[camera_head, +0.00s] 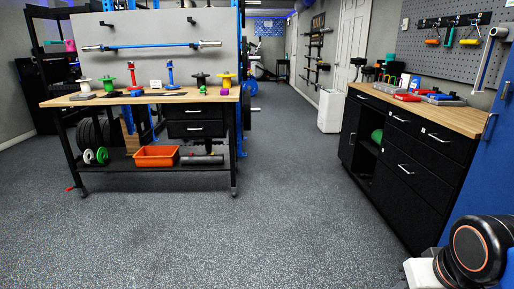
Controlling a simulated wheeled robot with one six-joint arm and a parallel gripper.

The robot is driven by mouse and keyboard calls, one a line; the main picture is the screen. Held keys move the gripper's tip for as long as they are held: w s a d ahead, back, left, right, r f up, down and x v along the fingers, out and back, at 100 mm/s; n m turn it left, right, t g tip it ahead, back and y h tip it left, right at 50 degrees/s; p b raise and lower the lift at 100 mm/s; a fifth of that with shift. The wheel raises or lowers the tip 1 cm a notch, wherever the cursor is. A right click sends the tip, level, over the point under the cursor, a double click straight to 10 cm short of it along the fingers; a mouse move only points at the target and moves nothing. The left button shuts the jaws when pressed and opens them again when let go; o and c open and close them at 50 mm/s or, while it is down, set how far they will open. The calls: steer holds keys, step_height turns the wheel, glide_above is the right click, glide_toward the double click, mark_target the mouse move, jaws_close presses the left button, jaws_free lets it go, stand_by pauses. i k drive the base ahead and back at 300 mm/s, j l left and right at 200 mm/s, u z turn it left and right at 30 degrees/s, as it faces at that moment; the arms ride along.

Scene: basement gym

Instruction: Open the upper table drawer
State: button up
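The table (238,93) stands at the left with a light wooden top and black legs. Two black drawers hang under its right half. The upper drawer (182,113) looks shut, with dark front and a silver handle (193,111) in the middle. The lower drawer (180,130) is directly beneath it and also looks shut, with its own silver handle. Part of my arm shows at the bottom right corner, far from the table. My gripper is not in view.
Grey floor (240,235) lies clear in front of the table. An orange bin (157,157) and a dark roller sit on the table's lower shelf. A black cabinet (400,190) with a wooden top runs along the right, beside a blue panel (490,170). A white bin (329,111) stands farther back.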

mark_target(198, 106)
steer(key=i+l+u, duration=0.1)
steer(key=i, duration=1.6)
steer(key=i+l+u, duration=0.15)
steer(key=i+u, duration=0.35)
steer(key=i+l+u, duration=0.35)
steer(key=i+u, duration=0.15)
steer(key=i+l+u, duration=0.7)
steer(key=l+u, duration=0.3)
steer(key=l, duration=0.2)
steer(key=i+l+u, duration=0.2)
steer(key=l+u, duration=0.25)
steer(key=l, duration=0.3)
